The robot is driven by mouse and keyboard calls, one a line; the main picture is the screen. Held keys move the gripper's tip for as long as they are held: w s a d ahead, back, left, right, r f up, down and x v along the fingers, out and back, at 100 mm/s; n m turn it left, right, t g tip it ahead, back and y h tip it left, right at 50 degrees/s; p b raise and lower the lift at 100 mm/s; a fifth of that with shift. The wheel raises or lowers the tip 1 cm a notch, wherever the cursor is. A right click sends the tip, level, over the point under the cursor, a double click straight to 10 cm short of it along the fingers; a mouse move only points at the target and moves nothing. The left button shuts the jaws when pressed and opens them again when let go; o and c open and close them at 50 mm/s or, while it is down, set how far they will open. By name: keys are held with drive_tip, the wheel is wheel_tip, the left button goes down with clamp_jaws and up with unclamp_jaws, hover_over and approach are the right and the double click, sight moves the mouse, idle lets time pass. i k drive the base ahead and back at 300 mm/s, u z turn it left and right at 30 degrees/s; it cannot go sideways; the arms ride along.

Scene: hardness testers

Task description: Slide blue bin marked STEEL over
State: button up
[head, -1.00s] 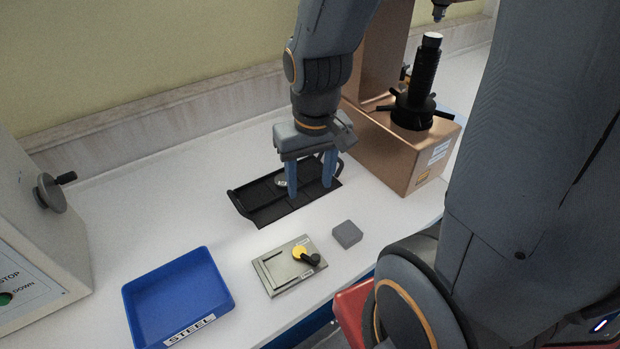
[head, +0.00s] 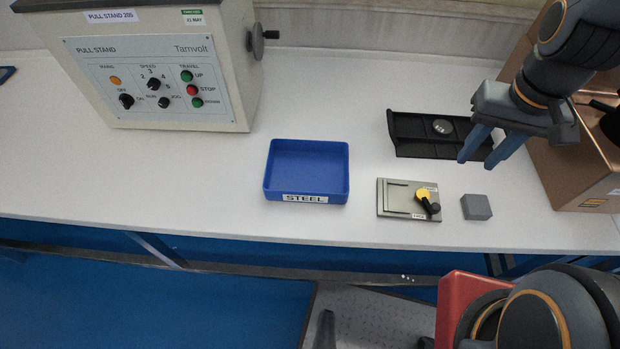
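The blue bin (head: 308,157) with a white STEEL label (head: 305,198) on its front wall stands on the white bench, near the middle of the head view. It is a shallow open tray and looks empty. My gripper (head: 480,160) is to the right of the bin, well apart from it, above the right part of the black tray. Its two blue fingers point down and are spread with nothing between them.
The pull stand (head: 160,75) stands left of the bin. Right of the bin are the black tray (head: 405,128) holding a small round disc (head: 442,126), a metal plate with a yellow-black knob (head: 400,205), a grey block (head: 476,207) and a copper-coloured machine (head: 580,165). Bare bench (head: 190,165) lies left of the bin.

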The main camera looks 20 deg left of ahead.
sight(296, 170)
drive_tip(key=k, duration=1.15)
drive_tip(key=u, duration=0.45)
drive_tip(key=i, duration=0.6)
drive_tip(key=u, duration=0.5)
drive_tip(key=i, duration=0.65)
drive_tip(key=z, duration=0.05)
drive_tip(key=k, duration=1.2)
drive_tip(key=u, duration=0.8)
drive_tip(key=i, duration=1)
drive_tip(key=z, duration=0.45)
